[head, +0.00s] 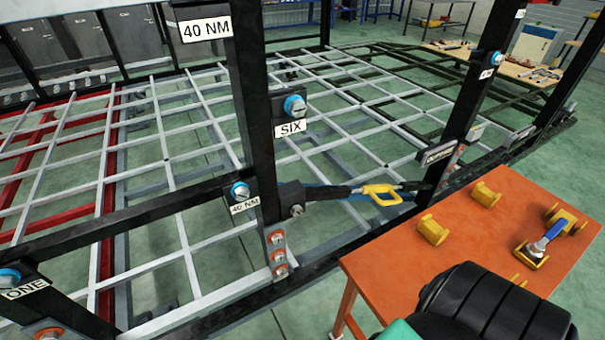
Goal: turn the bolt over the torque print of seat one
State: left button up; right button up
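A plate printed ONE (25,289) sits at the lower left of the black frame, with a blue-collared bolt (9,277) at its upper left, near the picture's edge. A 40 NM print (245,205) is on the crossbar, with a blue-collared bolt (240,189) directly above it. Another 40 NM print (207,28) is high on the post. I cannot tell from this view which torque print belongs to seat one. A tool with a blue handle and metal head (545,243) lies on a yellow holder on the orange table. Neither gripper is in view.
The orange table (400,262) stands at right with several yellow holders (433,230). A SIX plate (290,128) has its own bolt (294,106). A black and blue bar with a yellow handle (381,194) spans between posts. Chassis rails (165,140) fill the middle.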

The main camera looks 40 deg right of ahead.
aim_at(240, 192)
jog(key=i+j+z, duration=0.1)
jog(key=z, duration=0.65)
